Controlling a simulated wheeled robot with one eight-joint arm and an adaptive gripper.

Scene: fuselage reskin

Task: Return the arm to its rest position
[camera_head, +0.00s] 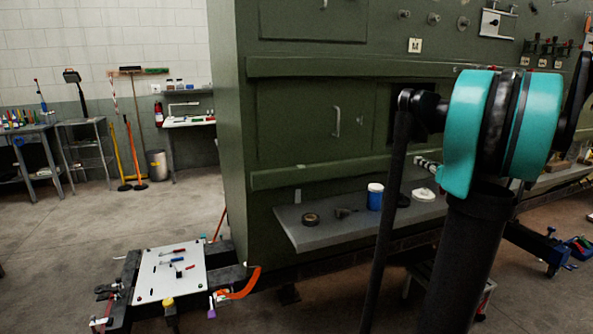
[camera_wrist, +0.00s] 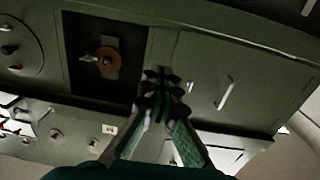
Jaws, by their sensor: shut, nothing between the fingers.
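My gripper (camera_wrist: 160,82) shows in the wrist view with its two fingers together and nothing between them. Behind it is the green fuselage panel (camera_wrist: 205,75) with a handle and, left of it, a dark square opening (camera_wrist: 90,40) holding a round orange-brown part. The gripper appears apart from the panel, though the gap is hard to judge. In the head view my arm, with teal joint covers (camera_head: 468,130), stands at the right in front of the green fuselage (camera_head: 300,120). The gripper itself cannot be made out there.
A grey shelf (camera_head: 300,232) juts from the fuselage below my arm, bearing a blue jar (camera_head: 375,198) and small items. A low stand with a white board (camera_head: 170,272) and tools is at the lower left. Workbenches (camera_head: 30,145) line the back wall. The left floor is open.

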